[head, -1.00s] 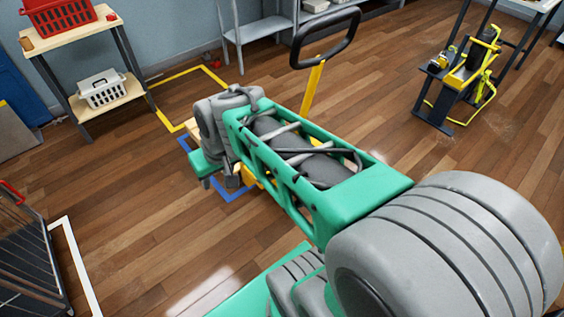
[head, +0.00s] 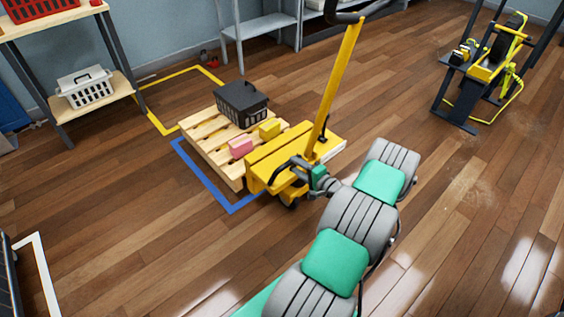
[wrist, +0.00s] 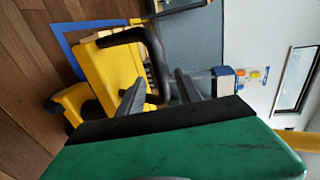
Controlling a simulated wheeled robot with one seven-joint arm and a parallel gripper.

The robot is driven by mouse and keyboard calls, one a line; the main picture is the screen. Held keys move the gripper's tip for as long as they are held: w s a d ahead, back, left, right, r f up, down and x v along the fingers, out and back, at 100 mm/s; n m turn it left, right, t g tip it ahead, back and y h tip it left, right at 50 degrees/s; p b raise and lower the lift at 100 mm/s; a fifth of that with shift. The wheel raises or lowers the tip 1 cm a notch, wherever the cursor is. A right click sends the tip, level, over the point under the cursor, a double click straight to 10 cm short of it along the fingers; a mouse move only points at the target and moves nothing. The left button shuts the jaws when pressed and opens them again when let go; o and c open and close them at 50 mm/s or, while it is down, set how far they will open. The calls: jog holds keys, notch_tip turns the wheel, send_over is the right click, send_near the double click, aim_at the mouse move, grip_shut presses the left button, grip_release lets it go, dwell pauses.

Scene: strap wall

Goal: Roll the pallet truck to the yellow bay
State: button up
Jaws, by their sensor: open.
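The yellow pallet truck (head: 262,172) stands in front of a wooden pallet (head: 196,132), its yellow pole rising to a black loop handle (head: 345,17). A black curved bar (wrist: 142,40) shows against the truck's yellow body in the wrist view. My gripper (head: 297,170) is at the truck's near side. Its two dark fingers (wrist: 158,92) are open, and the bar's end reaches the space between them; I cannot tell whether they touch. The yellow bay outline (head: 158,117) lies on the floor behind the pallet, partly hidden. The blue outline (head: 204,180) borders the pallet and truck.
A dark crate (head: 243,103), a pink block (head: 241,147) and a yellow block (head: 270,129) sit on the pallet. A shelf with a white basket (head: 86,88) stands left of the yellow outline. A dark stand (head: 458,92) is at the right. The floor between is clear.

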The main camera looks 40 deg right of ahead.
jog(key=w+f+b, duration=0.1)
jog(key=w, duration=0.5)
jog(key=shift+w+a, duration=0.35)
jog(key=shift+w, duration=0.05)
jog(key=shift+f, duration=0.1)
grip_shut()
dwell(0.7)
